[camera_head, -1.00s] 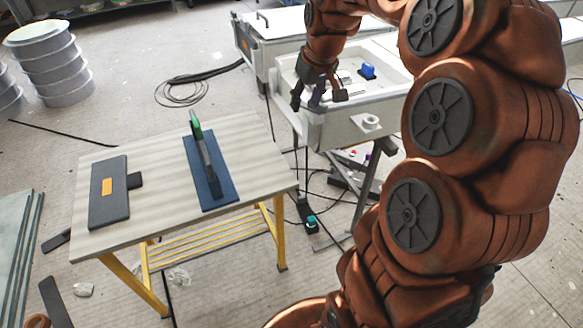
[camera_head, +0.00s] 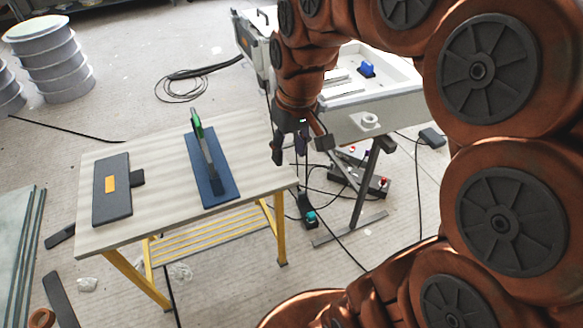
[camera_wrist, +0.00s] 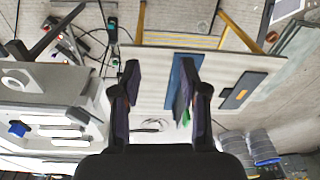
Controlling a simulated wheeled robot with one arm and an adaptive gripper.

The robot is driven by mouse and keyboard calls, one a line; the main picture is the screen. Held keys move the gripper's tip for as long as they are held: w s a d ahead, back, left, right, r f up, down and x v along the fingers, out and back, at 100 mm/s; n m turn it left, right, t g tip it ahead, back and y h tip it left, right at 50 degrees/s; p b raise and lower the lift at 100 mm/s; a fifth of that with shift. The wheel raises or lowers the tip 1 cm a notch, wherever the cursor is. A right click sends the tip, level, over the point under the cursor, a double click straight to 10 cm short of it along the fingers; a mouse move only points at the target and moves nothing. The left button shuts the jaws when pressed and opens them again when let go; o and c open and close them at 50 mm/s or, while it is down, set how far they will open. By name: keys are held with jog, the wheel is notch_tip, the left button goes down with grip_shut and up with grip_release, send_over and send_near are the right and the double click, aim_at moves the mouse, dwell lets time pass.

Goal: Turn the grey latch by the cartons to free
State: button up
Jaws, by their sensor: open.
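No cartons can be made out, and I cannot tell for sure which fitting is the grey latch. A dark grey panel (camera_head: 112,205) with an orange plate (camera_head: 109,184) and a small dark tab (camera_head: 137,178) lies on the table's left side. A blue plate (camera_head: 224,187) lies right of it with an upright grey lever (camera_head: 210,150), green at its top. My gripper (camera_head: 300,150) is open and empty, off the table's right edge in the picture. In the wrist view, the blue plate (camera_wrist: 175,72) shows beyond the open fingers (camera_wrist: 160,68), and the dark panel (camera_wrist: 243,90) lies to the right.
The pale wooden table (camera_head: 165,215) has yellow legs. A white mould (camera_head: 395,105) with a blue fitting (camera_head: 367,69) stands at the upper right. Cables and a dark box (camera_head: 432,137) lie on the floor. Stacked white drums (camera_head: 55,70) stand at the upper left.

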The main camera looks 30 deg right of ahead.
jog(key=shift+g, duration=0.4)
jog(key=shift+s+a+f+p, duration=0.15)
jog(key=shift+s+a, duration=0.25)
jog(key=shift+s, duration=0.45)
jog(key=shift+s+a+f+p, duration=0.1)
jog(key=shift+s+a, duration=0.3)
jog(key=shift+s, duration=0.4)
jog(key=shift+s+a+f+p, duration=0.15)
jog(key=shift+s+a, duration=0.25)
jog(key=shift+s, duration=0.45)
jog(key=shift+c, duration=0.3)
